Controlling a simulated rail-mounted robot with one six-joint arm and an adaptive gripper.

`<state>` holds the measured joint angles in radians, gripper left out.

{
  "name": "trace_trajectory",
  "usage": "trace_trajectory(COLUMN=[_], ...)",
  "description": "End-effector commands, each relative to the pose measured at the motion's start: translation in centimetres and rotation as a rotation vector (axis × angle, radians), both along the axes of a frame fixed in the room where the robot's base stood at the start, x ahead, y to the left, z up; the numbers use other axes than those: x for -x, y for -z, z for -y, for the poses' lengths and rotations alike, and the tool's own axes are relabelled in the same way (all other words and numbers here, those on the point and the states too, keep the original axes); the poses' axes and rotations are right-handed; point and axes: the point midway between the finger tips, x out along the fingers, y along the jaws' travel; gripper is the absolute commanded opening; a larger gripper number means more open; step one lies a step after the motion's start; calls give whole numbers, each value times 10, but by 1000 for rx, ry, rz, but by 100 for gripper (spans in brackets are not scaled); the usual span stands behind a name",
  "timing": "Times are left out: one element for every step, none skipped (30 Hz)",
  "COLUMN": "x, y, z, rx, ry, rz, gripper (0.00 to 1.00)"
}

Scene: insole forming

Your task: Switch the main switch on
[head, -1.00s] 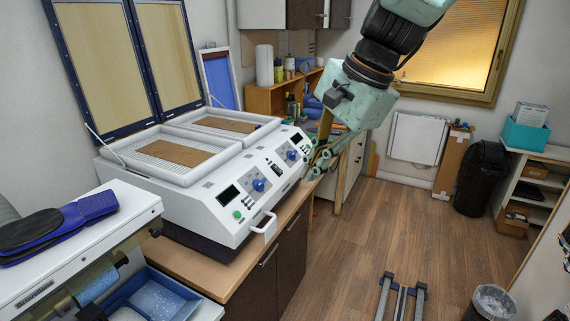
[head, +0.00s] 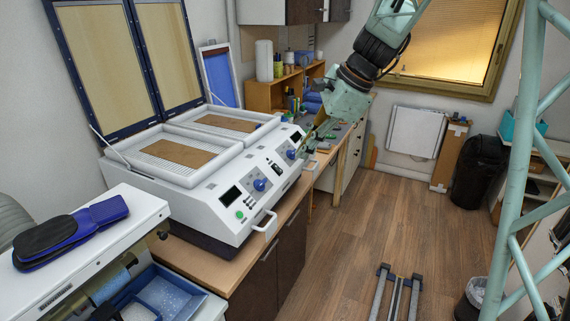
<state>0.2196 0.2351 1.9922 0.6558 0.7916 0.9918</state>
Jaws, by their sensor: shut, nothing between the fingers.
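The white forming machine (head: 222,222) stands on the counter with both lids raised. Its sloping front panel has a small dark switch-like part (head: 278,168) near the middle, which may be the main switch; its position is too small to read. My gripper (head: 304,153) is shut and empty at the right end of the panel, close to the right blue knob (head: 291,154). I cannot tell whether it touches the panel. The gripper partly hides the panel's right end.
A left blue knob (head: 260,184), a green button (head: 240,214) and a white handle (head: 265,222) are on the machine's front. A white unit with blue insoles (head: 72,230) stands at the lower left.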

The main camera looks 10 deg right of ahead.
Motion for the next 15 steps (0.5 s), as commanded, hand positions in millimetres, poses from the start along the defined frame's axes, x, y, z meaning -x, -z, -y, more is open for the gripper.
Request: trace_trajectory(x=[-8, -12, -17, -21, -25, -30, -34, -38, -43, -47, -51, -56, -60, -64, -69], y=[0, 0, 1, 2, 3, 4, 4, 5, 7, 8, 9, 10, 11, 12, 14], z=[3, 4, 6, 7, 9, 11, 12, 13, 15, 17, 18, 20, 22, 24, 26], rx=[-12, -20, -30, -37, -44, -54, -62, -70, -79, -87, -94, -104, -112, -119, -129], ry=[22, 38, 56, 70, 84, 102, 116, 132, 150, 163, 178, 197, 211, 225, 244], rz=[-8, -13, -18, -23, -29, -35, -39, -44, -51, -56, -61, -67, -71, -77, -83], gripper=[0, 0, 0, 0, 0, 0, 0, 0, 0, 0, 0, 0, 0, 0, 0])
